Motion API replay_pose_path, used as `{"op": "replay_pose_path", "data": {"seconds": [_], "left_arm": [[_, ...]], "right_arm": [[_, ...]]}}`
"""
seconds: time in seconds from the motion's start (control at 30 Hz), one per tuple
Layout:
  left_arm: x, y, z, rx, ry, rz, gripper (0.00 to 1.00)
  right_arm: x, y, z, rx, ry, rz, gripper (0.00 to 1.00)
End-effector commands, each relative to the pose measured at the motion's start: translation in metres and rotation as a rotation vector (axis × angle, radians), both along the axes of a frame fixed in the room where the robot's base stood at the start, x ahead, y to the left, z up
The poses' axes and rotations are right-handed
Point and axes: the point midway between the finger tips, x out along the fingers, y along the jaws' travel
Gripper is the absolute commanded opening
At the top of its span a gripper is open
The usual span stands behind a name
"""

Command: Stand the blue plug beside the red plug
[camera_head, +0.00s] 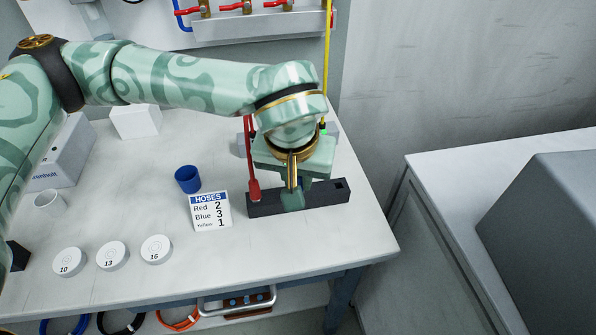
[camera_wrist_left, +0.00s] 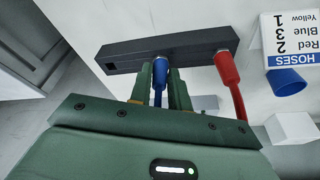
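The dark block (camera_head: 320,197) lies near the table's front right, with an open square hole at its right end in the head view. The red plug (camera_head: 254,190) stands upright at the block's left end; it also shows in the wrist view (camera_wrist_left: 228,66). My left gripper (camera_head: 292,198) is over the middle of the block. In the left wrist view its fingers (camera_wrist_left: 160,88) close on both sides of the blue plug (camera_wrist_left: 160,72), whose end meets the block between red plug and open hole. In the head view the arm hides the blue plug. My right gripper is not in view.
A card (camera_head: 210,211) reads Hoses: Red 2, Blue 3, Yellow 1. A blue cup (camera_head: 188,179) stands behind it. Several round white discs (camera_head: 112,256) lie front left. A yellow hose (camera_head: 327,60) hangs behind the arm. The table's right edge is close to the block.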

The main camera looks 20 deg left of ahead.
Motion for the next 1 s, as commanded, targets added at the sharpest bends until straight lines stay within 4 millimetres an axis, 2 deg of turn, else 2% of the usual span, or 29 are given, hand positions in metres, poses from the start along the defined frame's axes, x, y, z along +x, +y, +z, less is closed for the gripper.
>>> {"op": "replay_pose_path", "data": {"seconds": [0.03,0.07,0.4,0.53,0.63,0.7,0.8,1.0], "left_arm": [[0.000,0.000,0.000,0.000,0.000,0.000,0.33],[0.000,0.000,0.001,0.000,0.000,0.000,0.41],[0.000,0.000,0.001,0.000,0.000,0.000,0.42],[0.000,0.000,0.001,0.000,0.000,0.000,0.42],[0.000,0.000,0.001,0.000,0.000,0.000,0.42],[-0.006,-0.001,0.031,0.000,-0.012,-0.001,0.42],[-0.015,-0.003,0.063,-0.001,-0.013,-0.001,0.42],[-0.030,-0.005,0.116,-0.001,-0.011,-0.001,0.42]], "right_arm": [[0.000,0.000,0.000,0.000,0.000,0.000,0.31],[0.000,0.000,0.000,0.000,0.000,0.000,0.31],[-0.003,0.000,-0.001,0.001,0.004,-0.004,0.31],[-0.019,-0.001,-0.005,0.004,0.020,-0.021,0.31],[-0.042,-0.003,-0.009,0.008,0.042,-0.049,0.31],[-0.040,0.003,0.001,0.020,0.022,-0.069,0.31],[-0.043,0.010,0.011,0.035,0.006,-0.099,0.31],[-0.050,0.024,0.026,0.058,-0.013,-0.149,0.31]]}}
